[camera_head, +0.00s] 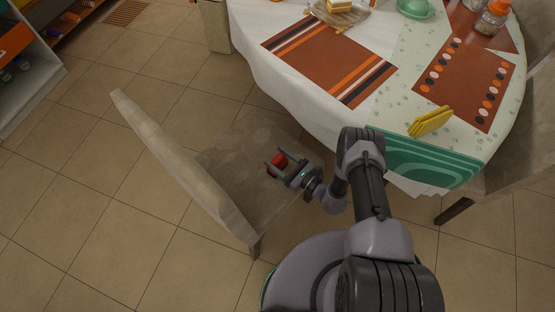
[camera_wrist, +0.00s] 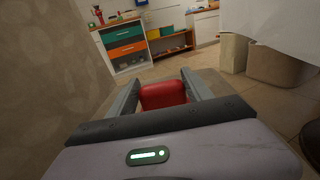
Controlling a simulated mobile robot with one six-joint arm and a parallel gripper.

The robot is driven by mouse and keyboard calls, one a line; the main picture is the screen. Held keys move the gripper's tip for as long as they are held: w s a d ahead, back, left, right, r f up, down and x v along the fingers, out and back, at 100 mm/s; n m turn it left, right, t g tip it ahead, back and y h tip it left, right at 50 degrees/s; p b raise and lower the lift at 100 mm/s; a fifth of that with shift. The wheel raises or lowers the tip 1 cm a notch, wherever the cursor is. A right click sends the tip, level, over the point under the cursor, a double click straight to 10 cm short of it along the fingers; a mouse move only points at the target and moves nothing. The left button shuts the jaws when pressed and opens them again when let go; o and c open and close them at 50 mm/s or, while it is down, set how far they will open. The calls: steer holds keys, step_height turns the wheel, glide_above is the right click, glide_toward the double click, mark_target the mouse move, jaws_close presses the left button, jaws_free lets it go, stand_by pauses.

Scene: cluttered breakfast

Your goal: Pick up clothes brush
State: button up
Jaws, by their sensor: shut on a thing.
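A red object, seemingly the clothes brush (camera_head: 279,160), is between the fingers of my gripper (camera_head: 274,164) in the head view. In the wrist view the red brush (camera_wrist: 163,95) sits between the two grey fingers of my gripper (camera_wrist: 162,90), which is shut on it. Only its smooth red part shows; bristles are not visible. My gripper is over the seat of a grey-brown chair (camera_head: 232,170). I cannot tell whether the brush touches the seat.
The chair's tall backrest (camera_head: 180,165) stands left of my gripper. A round table with a white cloth (camera_head: 262,62) is to the right, bearing placemats, a yellow napkin (camera_head: 430,121) and a green bowl (camera_head: 415,6). Tiled floor (camera_head: 110,210) is open at the left.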

step_height(320, 180, up, 2)
steer(key=shift+p, duration=0.45)
steer(key=s+d+r+p, duration=0.1)
steer(key=s+d+p, duration=0.2)
steer(key=s+d, duration=0.4)
steer(key=d, duration=0.7)
steer(key=shift+d, duration=0.25)
steer(key=shift+r, duration=0.2)
stand_by(0.5)
